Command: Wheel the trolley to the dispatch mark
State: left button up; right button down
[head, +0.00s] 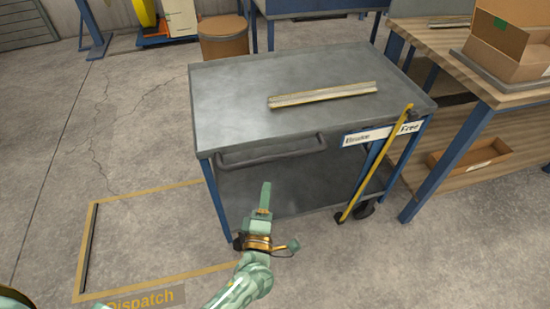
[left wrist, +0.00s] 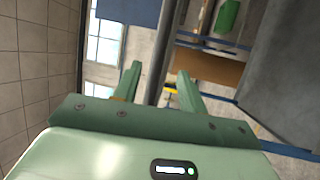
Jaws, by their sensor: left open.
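The trolley (head: 240,105) has a grey top, blue legs and a lower shelf (head: 285,190). Its dark handle (head: 270,152) runs along the near side. The dispatch mark (head: 85,245) is a yellow outline on the floor at lower left, labelled "Dispatch", partly behind the trolley's near left leg. My left gripper (head: 265,188) is open, just below the handle in the head view. In the left wrist view a dark bar, probably the handle, shows between the open fingers (left wrist: 160,70); I cannot tell whether they touch it. My right gripper is not in view.
A pale strip (head: 322,95) lies on the trolley top. A yellow lever (head: 376,165) stands at its right, beside a label reading "Free". A wooden bench (head: 450,45) with boxes is close on the right. A brown drum (head: 223,38) stands behind.

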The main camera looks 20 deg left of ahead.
aim_at(272, 159)
pick_arm(q)
jog(key=b+x, duration=0.2)
jog(key=x, duration=0.9)
jog(key=shift+w+f, duration=0.1)
jog(key=shift+w, duration=0.25)
jog(key=shift+w+a+r+b, duration=0.2)
jog(key=shift+w+b, duration=0.15)
jog(key=shift+w, duration=0.35)
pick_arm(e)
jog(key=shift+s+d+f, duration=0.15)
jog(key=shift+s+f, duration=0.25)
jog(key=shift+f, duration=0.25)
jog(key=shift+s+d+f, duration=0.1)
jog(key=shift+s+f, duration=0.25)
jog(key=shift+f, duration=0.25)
pick_arm(q)
jog(key=shift+s, duration=0.1)
grip_shut()
